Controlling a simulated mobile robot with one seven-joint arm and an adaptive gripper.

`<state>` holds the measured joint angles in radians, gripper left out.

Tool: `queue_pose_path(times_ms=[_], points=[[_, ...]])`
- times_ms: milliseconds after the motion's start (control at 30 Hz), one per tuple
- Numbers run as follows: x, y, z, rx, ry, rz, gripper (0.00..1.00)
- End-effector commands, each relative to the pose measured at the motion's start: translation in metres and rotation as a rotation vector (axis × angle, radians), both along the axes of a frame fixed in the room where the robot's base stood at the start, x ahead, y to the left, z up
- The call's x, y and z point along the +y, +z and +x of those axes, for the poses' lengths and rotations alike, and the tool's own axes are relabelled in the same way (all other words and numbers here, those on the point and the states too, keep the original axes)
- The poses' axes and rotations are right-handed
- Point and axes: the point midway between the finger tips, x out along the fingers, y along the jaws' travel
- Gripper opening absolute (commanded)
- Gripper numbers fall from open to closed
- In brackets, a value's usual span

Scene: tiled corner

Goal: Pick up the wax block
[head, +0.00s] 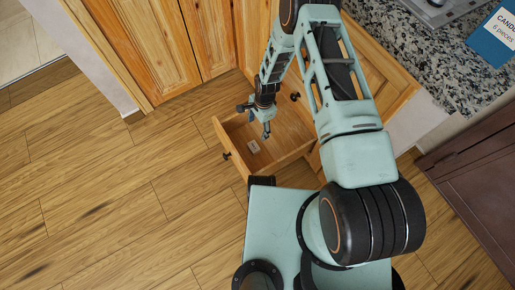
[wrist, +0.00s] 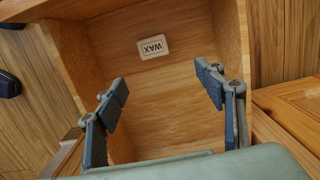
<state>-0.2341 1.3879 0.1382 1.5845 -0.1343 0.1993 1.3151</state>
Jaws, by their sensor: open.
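The wax block (wrist: 153,48) is a small, pale, flat block with "WAX" printed on it. It lies on the bottom of an open wooden drawer (wrist: 72,45), and its lettering is upside down in the wrist view. In the head view the block (head: 254,146) shows as a small light patch inside the drawer (head: 224,133). My gripper (wrist: 163,92) is open and empty, its two fingers wide apart. In the wrist view the block appears beyond the fingertips and between them. In the head view my gripper (head: 258,122) is over the drawer.
The drawer walls stand around the block. Wooden cabinet doors (head: 140,40) are behind, with a speckled counter (head: 440,60) at the upper right. A blue box (head: 494,36) sits on the counter. The wooden floor (head: 110,190) at left is clear.

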Motion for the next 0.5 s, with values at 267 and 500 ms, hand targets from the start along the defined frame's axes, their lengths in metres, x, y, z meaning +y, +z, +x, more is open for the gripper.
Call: queue_pose_path(times_ms=[267, 500], points=[[0.005, -0.046, -0.017, 0.02, -0.002, -0.002, 0.64], [0.009, -0.08, -0.02, 0.019, -0.001, -0.002, 0.64]])
